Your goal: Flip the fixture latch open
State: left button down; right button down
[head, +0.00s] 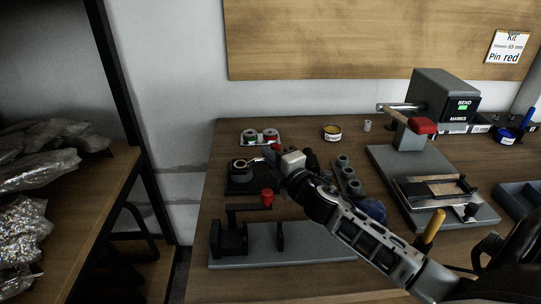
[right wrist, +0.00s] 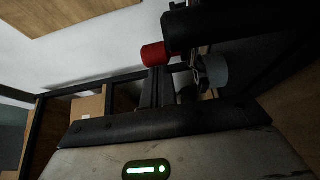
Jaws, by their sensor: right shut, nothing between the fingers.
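A small black fixture (head: 240,185) with a pale ring on top stands on the left part of the bench. In front of it, a black stand (head: 230,240) on a grey base plate (head: 310,245) carries a lever with a red knob (head: 267,197). A red knob also shows in the right wrist view (right wrist: 154,55), beside a thick black bar; I cannot tell which part is the latch. My right gripper (head: 268,160) is shut and empty, beside the black fixture and above and behind the lever. Its fingers show in the wrist view (right wrist: 158,88), just below the red knob. My left gripper is out of view.
A grey rack of round pegs (head: 346,175) stands right of my gripper. A bending machine (head: 445,95) stands at right. A shelf with plastic bags (head: 50,170) is at left.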

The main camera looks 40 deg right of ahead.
jog(key=shift+s+d+p, duration=0.2)
jog(key=shift+s+d, duration=0.15)
jog(key=shift+d, duration=0.2)
jog(key=shift+s+d+p, duration=0.2)
jog(key=shift+s+d, duration=0.1)
jog(key=shift+d, duration=0.2)
